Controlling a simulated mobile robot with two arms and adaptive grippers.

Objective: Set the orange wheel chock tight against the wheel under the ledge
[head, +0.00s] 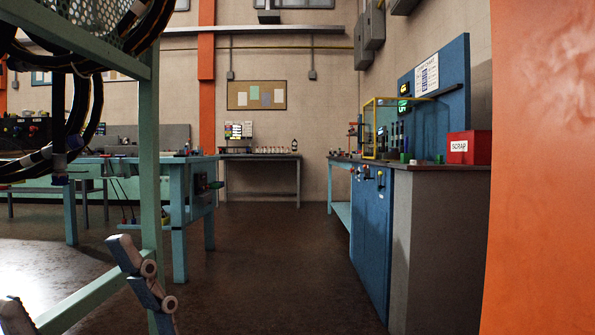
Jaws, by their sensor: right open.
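I see no orange wheel chock, wheel or ledge that I can make out in the head view. My right gripper (66,277) is at the lower left, open, with its grey fingers wide apart and nothing visible between them. One finger is in front of the green frame's lower part, and the other is cut by the left edge. My left gripper is out of view.
A green rack frame (149,150) with black hoses (90,95) stands close at left. A teal bench (178,190) is behind it. A blue cabinet (371,225) with a red scrap bin (469,147) and an orange surface (540,170) are at right. Floor (270,270) between is clear.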

